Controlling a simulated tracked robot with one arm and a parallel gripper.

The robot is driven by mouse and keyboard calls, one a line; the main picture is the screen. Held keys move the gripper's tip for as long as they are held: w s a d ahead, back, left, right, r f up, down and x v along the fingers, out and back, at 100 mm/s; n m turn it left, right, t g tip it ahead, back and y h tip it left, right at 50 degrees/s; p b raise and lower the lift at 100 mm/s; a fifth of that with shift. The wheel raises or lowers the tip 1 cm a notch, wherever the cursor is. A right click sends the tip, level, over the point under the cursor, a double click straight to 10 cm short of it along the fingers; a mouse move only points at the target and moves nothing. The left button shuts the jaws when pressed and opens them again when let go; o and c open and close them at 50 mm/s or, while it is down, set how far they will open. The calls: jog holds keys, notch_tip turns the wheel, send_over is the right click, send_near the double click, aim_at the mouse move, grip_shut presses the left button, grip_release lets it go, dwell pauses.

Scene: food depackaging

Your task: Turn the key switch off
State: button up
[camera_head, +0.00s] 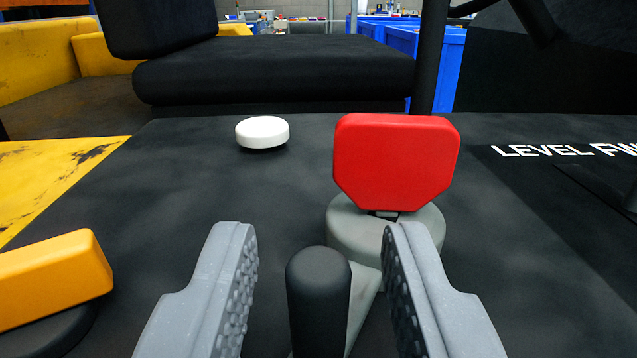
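The key switch has a red, flat key handle (396,160) standing upright on a round grey base (345,232), right of the picture's middle. Its broad face is turned towards me. My gripper (318,240) is open, with its two grey, studded fingers at the bottom of the picture. The right finger overlaps the lower part of the grey base in the view; I cannot tell whether it touches. The red key lies beyond the fingertips and to the right of the gap between them. The gripper holds nothing that I can see.
A black rounded post (318,290) stands between the fingers in the view. A yellow-orange handle (50,278) is at lower left. A white round knob (262,131) sits on the dark panel (230,190). A black seat (275,70) and blue crates (440,50) are behind.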

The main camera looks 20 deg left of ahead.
jog(key=shift+w+a, duration=0.15)
jog(key=shift+w, duration=0.35)
grip_shut()
jog(key=shift+a, duration=0.15)
